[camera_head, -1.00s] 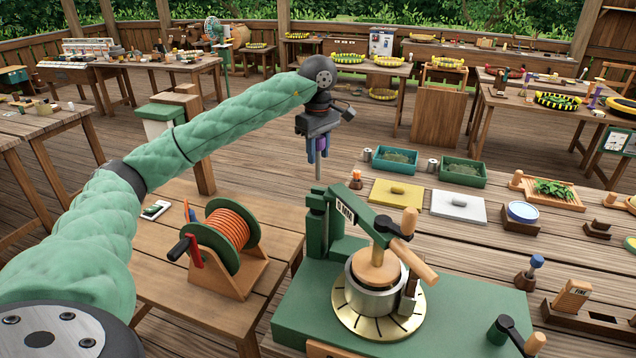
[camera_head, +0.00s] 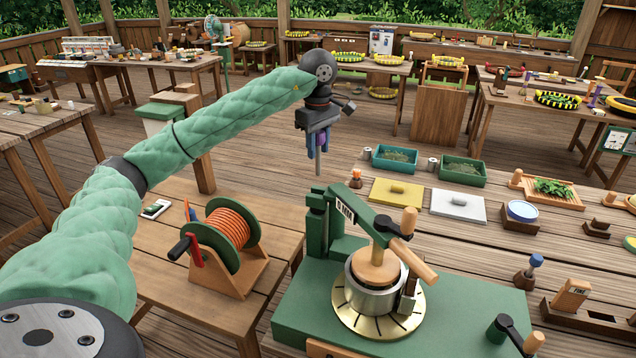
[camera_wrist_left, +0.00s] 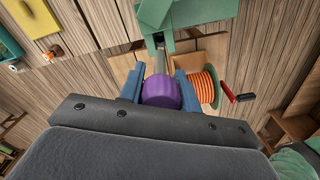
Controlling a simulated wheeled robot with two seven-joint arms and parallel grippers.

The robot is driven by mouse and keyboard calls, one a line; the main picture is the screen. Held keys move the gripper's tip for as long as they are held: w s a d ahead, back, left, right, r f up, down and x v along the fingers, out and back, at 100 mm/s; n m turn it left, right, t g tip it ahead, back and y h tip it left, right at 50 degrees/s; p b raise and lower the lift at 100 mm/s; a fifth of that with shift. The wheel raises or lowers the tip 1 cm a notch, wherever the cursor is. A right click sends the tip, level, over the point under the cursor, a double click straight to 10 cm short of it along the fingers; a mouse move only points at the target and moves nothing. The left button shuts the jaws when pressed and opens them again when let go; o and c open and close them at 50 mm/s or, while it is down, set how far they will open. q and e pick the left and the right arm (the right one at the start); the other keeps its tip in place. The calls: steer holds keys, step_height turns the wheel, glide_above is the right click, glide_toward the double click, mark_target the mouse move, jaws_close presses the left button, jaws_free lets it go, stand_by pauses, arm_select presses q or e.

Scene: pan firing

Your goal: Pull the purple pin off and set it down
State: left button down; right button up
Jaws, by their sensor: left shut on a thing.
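The purple pin has a purple head and a thin grey metal shaft. In the head view its shaft (camera_head: 318,168) hangs upright below my left gripper (camera_head: 318,146), the tip just above the press's green hinge post (camera_head: 316,203) in the picture. I cannot tell how far apart they are in depth. In the left wrist view the blue fingers of my left gripper (camera_wrist_left: 160,88) are shut on both sides of the purple head (camera_wrist_left: 160,93). The press's green arm (camera_head: 362,214), with wooden handles, crosses above a metal cylinder (camera_head: 373,294). My right gripper is not in view.
An orange cord reel (camera_head: 231,239) stands on the wooden table left of the press. A yellow board (camera_head: 396,203), a white board (camera_head: 458,213) and green trays (camera_head: 464,179) lie behind and right. Bare table planks show between the press and these boards.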

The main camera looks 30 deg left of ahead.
arm_select(q)
steer(key=shift+r+p, duration=0.45)
steer(key=shift+r, duration=1.5)
